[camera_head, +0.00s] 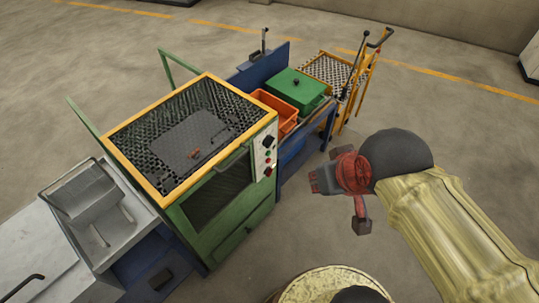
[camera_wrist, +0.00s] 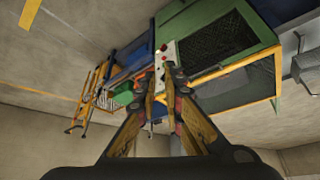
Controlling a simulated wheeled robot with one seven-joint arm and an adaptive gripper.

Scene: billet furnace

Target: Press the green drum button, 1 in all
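The furnace's control panel (camera_head: 266,151) is a narrow pale strip on the right front edge of the green cabinet. It carries a black switch, a small green button (camera_head: 268,153) and red buttons. In the wrist view the panel (camera_wrist: 166,62) shows beyond the fingertips, with a red button on it; I cannot clearly make out the green one there. My gripper (camera_head: 337,203) is right of the panel, apart from it, in open space. In the wrist view the fingers of my gripper (camera_wrist: 162,82) stand apart with nothing between them.
The green furnace cabinet (camera_head: 218,200) has a yellow-edged mesh top. To its right are an orange bin (camera_head: 277,115), a green lidded box (camera_head: 297,90) and a yellow cart (camera_head: 333,72). A grey sink (camera_head: 95,207) stands left. A round yellowish drum top (camera_head: 318,283) is at the bottom.

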